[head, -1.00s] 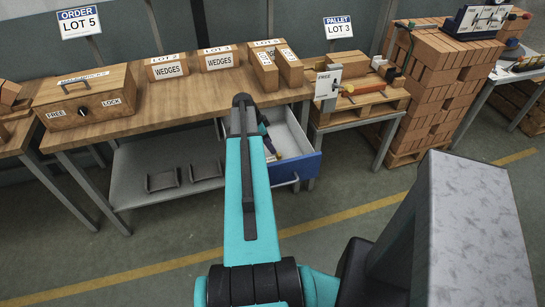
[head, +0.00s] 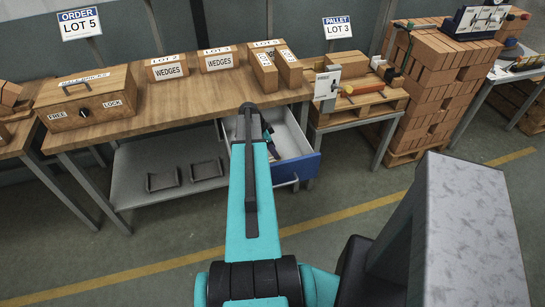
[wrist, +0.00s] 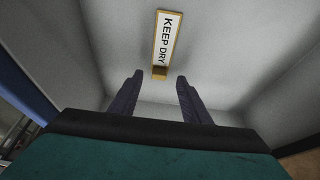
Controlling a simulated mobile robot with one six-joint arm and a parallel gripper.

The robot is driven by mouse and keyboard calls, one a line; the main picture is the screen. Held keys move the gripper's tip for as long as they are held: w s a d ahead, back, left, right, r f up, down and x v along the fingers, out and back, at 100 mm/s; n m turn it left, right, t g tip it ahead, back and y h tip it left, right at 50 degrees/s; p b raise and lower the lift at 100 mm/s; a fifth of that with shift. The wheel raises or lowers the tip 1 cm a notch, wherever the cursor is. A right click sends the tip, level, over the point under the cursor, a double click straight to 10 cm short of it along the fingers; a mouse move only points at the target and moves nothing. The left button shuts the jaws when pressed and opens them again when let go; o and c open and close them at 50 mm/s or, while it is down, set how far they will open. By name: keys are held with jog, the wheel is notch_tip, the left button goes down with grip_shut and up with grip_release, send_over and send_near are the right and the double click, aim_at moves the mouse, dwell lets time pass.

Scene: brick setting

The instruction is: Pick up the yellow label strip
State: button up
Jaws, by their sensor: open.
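The yellow label strip (wrist: 165,38) lies on the pale floor of the open drawer (head: 296,171). In the wrist view it has a white face reading KEEP DRY, a yellow-gold border and a small tan block at its near end. My gripper (wrist: 158,79) is open and empty, its two dark fingers apart. The strip's near end shows just ahead of the fingertips, between their lines; the height gap is hard to judge. In the head view my arm reaches over the drawer and hides the strip.
The drawer's pale walls rise on both sides in the wrist view. Above it is the wooden bench (head: 180,103) with wedge boxes (head: 218,60) and a locking box (head: 88,98). A pallet (head: 360,105) and stacked bricks (head: 430,95) stand right.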

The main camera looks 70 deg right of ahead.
jog(key=shift+p+x, duration=0.45)
jog(key=shift+x, duration=1.05)
jog(key=shift+r, duration=0.1)
grip_shut()
notch_tip(320, 180, up, 10)
jog(key=b, duration=0.3)
dwell(0.5)
